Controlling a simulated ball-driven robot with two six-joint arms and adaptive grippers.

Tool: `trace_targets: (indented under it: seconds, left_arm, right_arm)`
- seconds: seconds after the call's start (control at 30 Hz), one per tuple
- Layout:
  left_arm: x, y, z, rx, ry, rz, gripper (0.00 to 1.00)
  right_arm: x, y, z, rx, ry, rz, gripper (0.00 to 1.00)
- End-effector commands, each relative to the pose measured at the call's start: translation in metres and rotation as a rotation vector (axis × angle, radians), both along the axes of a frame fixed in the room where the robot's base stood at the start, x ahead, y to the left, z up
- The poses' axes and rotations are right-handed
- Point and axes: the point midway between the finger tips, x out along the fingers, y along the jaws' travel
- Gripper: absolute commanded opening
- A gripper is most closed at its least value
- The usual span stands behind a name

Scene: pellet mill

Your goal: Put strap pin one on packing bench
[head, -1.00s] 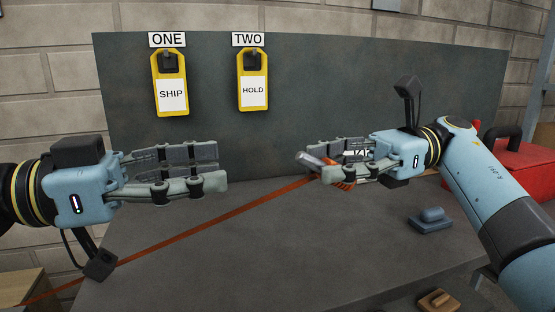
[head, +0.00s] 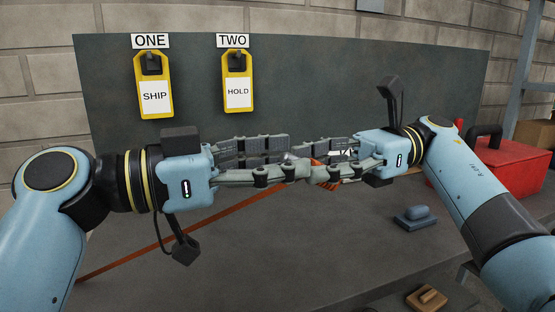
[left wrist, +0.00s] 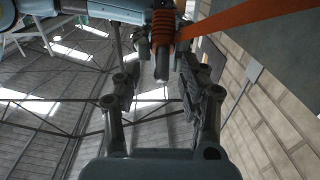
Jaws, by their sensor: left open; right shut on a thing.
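A metal strap pin (left wrist: 162,64) with an orange strap wound round its upper part shows in the left wrist view. My right gripper (head: 312,160) is shut on the pin, and orange strap (head: 328,186) shows at its fingers in the head view. My left gripper (head: 286,156) faces it from the left with fingers open. In the left wrist view the pin's bare end points in between the left gripper's fingers (left wrist: 162,88), with gaps on both sides. In the head view, overlapping fingers hide most of the pin. The dark grey bench top (head: 290,260) lies below both grippers.
A dark upright board carries yellow tags, SHIP (head: 155,97) under ONE and HOLD (head: 238,94) under TWO. An orange strap (head: 180,232) runs to the lower left. A blue-grey block (head: 415,219), a tan block (head: 427,299) and a red case (head: 505,172) stand to the right.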

Motion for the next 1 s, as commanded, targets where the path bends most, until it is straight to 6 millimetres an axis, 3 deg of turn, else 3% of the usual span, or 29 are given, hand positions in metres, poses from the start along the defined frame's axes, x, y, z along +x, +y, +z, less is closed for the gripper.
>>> trace_targets:
  seconds: [0.1,0.4,0.57,0.6,0.7,0.8,1.0]
  left_arm:
    - [-0.0001,0.0002,0.0000,0.000,0.000,0.000,0.41]
    - [-0.0003,0.0003,0.0000,0.000,0.000,0.000,0.01]
    - [-0.0006,0.0001,0.0000,0.000,0.000,-0.001,0.00]
    - [-0.0006,0.0001,0.0004,-0.001,0.000,-0.002,0.00]
    - [-0.0008,0.0002,0.0004,-0.001,0.000,-0.002,0.00]
    - [-0.0005,0.0002,0.0004,-0.001,0.000,-0.001,0.00]
    - [-0.0004,0.0003,0.0004,-0.001,0.000,0.000,0.00]
  right_arm:
    - [0.0000,0.0001,0.0004,0.000,-0.001,0.000,0.00]
    - [0.0001,0.0002,0.0004,0.000,-0.001,0.000,0.00]
    - [0.0004,0.0002,0.0004,0.000,0.000,-0.002,0.00]
    - [0.0006,0.0002,0.0004,0.000,0.000,-0.002,0.28]
    - [0.0006,0.0002,0.0004,0.000,0.000,-0.002,0.41]
    - [0.0004,0.0001,0.0002,0.000,0.000,-0.002,0.53]
    - [0.0002,0.0000,0.0001,0.000,0.000,-0.001,0.53]
